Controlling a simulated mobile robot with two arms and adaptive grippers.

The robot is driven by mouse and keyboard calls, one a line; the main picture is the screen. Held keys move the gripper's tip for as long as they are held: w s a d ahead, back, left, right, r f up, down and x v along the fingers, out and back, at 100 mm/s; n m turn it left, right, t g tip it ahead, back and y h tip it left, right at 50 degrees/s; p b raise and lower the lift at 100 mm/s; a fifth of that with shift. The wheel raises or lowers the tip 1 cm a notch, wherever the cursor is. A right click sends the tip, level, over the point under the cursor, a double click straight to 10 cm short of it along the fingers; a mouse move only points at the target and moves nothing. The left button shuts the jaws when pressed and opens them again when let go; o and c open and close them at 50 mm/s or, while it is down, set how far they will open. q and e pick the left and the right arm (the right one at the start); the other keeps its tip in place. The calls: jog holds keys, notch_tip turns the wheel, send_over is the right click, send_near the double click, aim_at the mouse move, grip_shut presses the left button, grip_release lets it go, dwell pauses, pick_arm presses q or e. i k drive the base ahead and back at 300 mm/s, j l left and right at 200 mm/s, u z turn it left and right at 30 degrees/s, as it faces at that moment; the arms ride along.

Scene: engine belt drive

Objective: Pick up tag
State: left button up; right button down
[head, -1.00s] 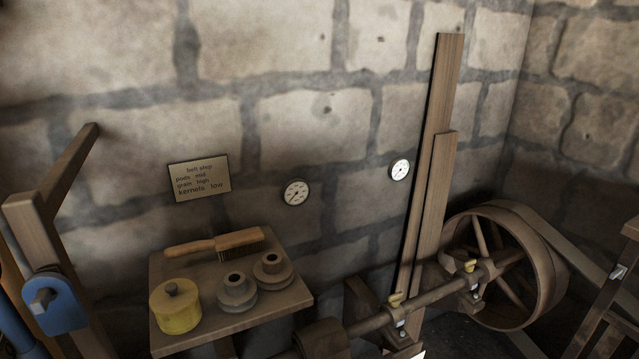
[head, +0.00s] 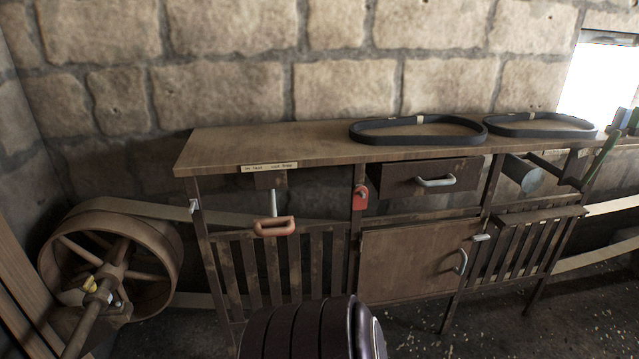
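A small red tag-like piece (head: 360,197) hangs on the front post of the wooden bench (head: 240,147), just left of the drawer. It has a pale spot near its top, too small to make out. Neither of my grippers shows in the head view. A dark ribbed rounded part at the bottom centre is likely a link of my own arm; it is well below the red piece and apart from it.
Two black belts (head: 418,138) (head: 540,131) lie on the bench top. Below are a drawer (head: 400,178), a cupboard door (head: 410,262), slatted panels (head: 280,268) and an orange-handled lever (head: 275,226). A large belt wheel (head: 157,240) stands at the left.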

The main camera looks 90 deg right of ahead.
aim_at(358, 202)
jog(key=z, duration=3.05)
